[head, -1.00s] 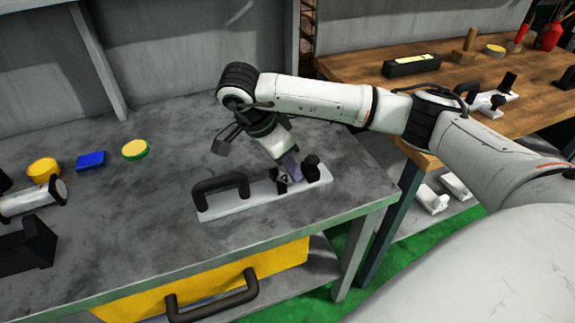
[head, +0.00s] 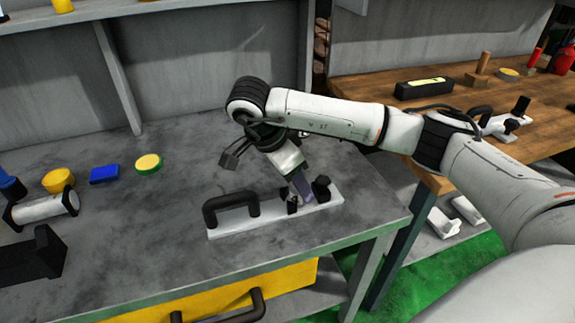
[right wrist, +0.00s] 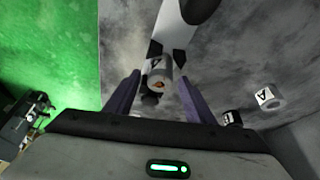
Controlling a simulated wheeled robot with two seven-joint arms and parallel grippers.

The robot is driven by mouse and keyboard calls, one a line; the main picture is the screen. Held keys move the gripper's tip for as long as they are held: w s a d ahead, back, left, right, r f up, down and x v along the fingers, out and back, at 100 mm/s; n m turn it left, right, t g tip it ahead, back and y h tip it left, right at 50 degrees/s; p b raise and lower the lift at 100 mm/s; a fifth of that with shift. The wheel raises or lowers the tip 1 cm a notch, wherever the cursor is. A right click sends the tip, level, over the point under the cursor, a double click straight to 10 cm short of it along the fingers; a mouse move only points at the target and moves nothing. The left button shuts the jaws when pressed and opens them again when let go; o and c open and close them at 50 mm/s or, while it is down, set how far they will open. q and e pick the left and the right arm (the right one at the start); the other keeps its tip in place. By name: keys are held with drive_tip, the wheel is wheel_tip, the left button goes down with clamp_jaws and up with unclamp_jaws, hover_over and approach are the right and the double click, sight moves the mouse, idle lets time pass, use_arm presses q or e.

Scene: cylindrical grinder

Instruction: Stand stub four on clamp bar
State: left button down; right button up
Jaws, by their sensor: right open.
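The clamp bar (head: 238,226) is a white bar on the grey bench, with a black U-handle at its left, a black post and a black knob. It also shows in the right wrist view (right wrist: 172,28). My right gripper (head: 302,190) points down at the bar's right part. In the right wrist view its purple fingers (right wrist: 158,98) are open, one on each side of a small grey stub (right wrist: 161,73) with a dark mark. The stub appears at the bar; I cannot read its number or tell whether the fingers touch it. My left gripper is out of view.
Two more marked stubs (right wrist: 268,97) (right wrist: 232,117) stand near the gripper. A yellow disc (head: 148,163), a blue block (head: 104,174) and a white cylinder (head: 45,207) lie at the left. The bench's front edge is close to the bar. A wooden bench (head: 450,98) stands at right.

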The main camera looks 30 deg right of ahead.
drive_tip(key=p+v, duration=0.1)
drive_tip(key=v, duration=0.9)
drive_tip(key=shift+r+p, duration=0.2)
drive_tip(key=shift+p, duration=0.2)
